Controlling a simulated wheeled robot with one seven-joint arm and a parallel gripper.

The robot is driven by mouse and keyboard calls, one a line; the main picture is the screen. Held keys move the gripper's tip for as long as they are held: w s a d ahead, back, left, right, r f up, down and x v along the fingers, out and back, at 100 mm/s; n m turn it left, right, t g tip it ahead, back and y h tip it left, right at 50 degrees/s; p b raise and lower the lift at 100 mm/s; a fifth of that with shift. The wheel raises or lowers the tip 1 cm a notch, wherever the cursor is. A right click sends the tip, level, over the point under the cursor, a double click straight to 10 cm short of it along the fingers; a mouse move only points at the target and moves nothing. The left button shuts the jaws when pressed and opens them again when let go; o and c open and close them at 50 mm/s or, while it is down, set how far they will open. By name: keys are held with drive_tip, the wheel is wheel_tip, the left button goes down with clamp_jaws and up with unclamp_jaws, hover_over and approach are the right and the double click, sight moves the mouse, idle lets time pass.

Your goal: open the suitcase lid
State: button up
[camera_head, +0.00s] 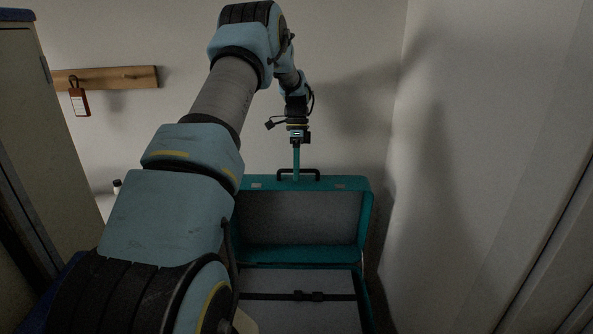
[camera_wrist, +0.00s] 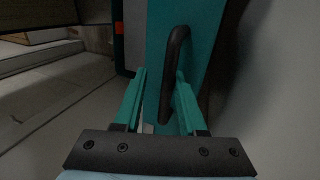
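The teal suitcase stands open in the head view, its lid (camera_head: 243,222) raised about upright at the back and its grey lining showing. The suitcase base (camera_head: 255,315) lies in front, with a dark strap across it and its lower part cut off by the frame. The black handle (camera_head: 313,173) is on the lid's top edge; in the wrist view the handle (camera_wrist: 178,50) lies by the right finger, partly between the fingers. My gripper (camera_head: 296,178) points down at the lid's top edge. In the wrist view my gripper (camera_wrist: 160,80) has its teal fingers apart; contact with the handle is unclear.
A wall stands close to the right of the suitcase. A wooden peg rail (camera_head: 120,77) with a hanging tag (camera_head: 79,101) is on the back wall. A tall cabinet (camera_head: 40,130) is at the left. My arm hides the area left of the suitcase.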

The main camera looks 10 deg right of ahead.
drive_tip(key=shift+o, duration=0.4)
drive_tip(key=shift+r, duration=0.1)
drive_tip(key=shift+r, duration=0.1)
drive_tip(key=shift+w+r, duration=0.2)
drive_tip(key=shift+r, duration=0.05)
drive_tip(key=b+v, duration=0.3)
drive_tip(key=v, duration=0.3)
drive_tip(key=shift+r, duration=0.35)
